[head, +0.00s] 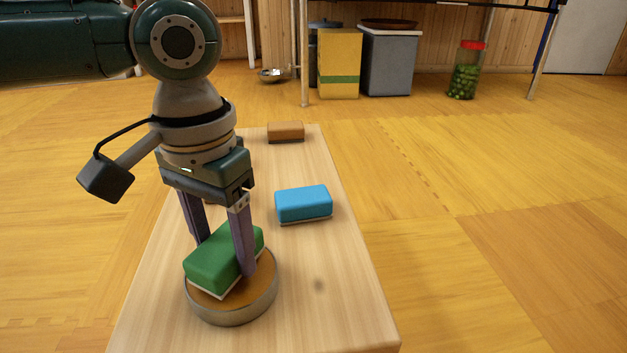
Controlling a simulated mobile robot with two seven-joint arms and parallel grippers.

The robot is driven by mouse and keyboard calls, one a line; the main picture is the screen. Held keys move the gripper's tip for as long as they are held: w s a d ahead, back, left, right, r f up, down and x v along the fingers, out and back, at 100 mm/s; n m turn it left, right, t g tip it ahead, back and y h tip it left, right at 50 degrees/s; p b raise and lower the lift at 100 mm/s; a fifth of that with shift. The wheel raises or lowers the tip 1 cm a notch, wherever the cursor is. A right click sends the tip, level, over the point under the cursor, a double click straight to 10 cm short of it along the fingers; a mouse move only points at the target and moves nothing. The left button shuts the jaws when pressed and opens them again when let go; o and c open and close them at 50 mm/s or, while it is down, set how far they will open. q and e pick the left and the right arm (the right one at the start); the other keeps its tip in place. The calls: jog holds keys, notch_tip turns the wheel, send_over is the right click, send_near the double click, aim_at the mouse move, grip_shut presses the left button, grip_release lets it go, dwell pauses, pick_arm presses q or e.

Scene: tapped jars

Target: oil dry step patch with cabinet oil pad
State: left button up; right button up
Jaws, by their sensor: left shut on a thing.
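My left gripper (222,258) points down and is shut on a green pad (212,262) with a pale underside. The pad is on or just above the brown top of a round, grey-rimmed dish (232,318); I cannot tell if they touch. A blue pad (303,203) with a pale underside lies on the long wooden step (345,320), and a brown block (286,131) lies at its far end. My right gripper is not in view.
The yellow wooden floor (500,250) is open to the right of the step. At the back stand a yellow bin (340,62), a grey bin (390,62) and a red-lidded jar of green things (466,72). A metal bowl (272,75) is on the floor.

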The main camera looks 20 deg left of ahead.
aim_at(223, 244)
pick_arm(q)
jog(key=shift+f, duration=0.5)
dwell(0.4)
jog(key=shift+f+p, duration=0.1)
jog(key=shift+p, duration=0.3)
dwell(1.4)
jog(key=shift+a+f, duration=0.1)
dwell(0.9)
notch_tip(223, 244, up, 7)
jog(key=p, duration=1)
jog(key=shift+r, duration=0.2)
dwell(0.4)
